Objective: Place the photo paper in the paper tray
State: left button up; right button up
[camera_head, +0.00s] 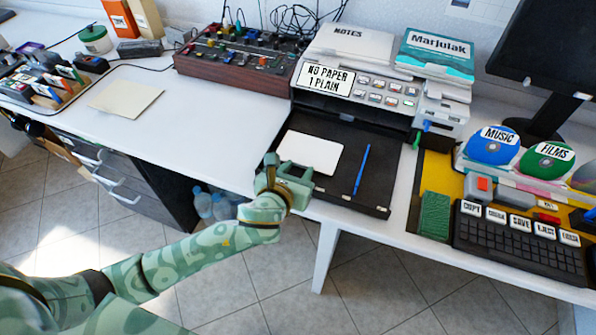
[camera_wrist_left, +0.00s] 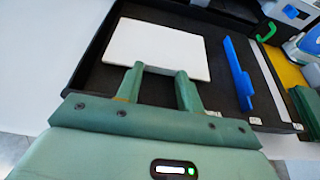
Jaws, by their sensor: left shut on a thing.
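A white sheet of photo paper (camera_head: 310,151) lies in or just over the left part of the black paper tray (camera_head: 333,197), which juts out from the printer. It also shows in the left wrist view (camera_wrist_left: 158,48), with its near edge between my finger tips. My left gripper (camera_head: 287,178) reaches over the tray's front left edge and is shut on the paper's near edge; its fingers show in the left wrist view (camera_wrist_left: 158,82). A blue stick-like guide (camera_head: 361,170) lies in the tray to the right of the paper. My right gripper is not in view.
The printer (camera_head: 380,85) stands behind the tray, its sign reading "NO PAPER 1 PLAIN". A cream sheet (camera_head: 126,98) lies on the desk at left. A keyboard (camera_head: 520,243) and labelled discs (camera_head: 492,145) stand at right.

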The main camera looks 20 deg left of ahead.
pick_arm(q)
jog(key=shift+s+r, duration=0.1)
jog(key=shift+r, duration=0.1)
jog(key=shift+s+f, duration=0.1)
jog(key=shift+f, duration=0.55)
jog(key=o, duration=1)
jog(key=shift+s+f, duration=0.1)
jog(key=shift+f, duration=0.1)
jog(key=shift+r, duration=0.35)
jog(key=p+v, duration=0.1)
jog(key=v, duration=0.1)
jog(key=r+p+v, duration=0.1)
jog(key=v, duration=0.2)
jog(key=shift+p, duration=0.35)
jog(key=p+v, duration=0.2)
jog(key=v, duration=0.4)
jog(key=shift+s+r, duration=0.15)
jog(key=shift+s, duration=0.15)
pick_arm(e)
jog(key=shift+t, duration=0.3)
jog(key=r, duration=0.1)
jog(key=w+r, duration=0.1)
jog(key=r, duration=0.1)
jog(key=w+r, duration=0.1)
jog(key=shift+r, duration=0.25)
pick_arm(q)
jog(key=shift+a, duration=0.1)
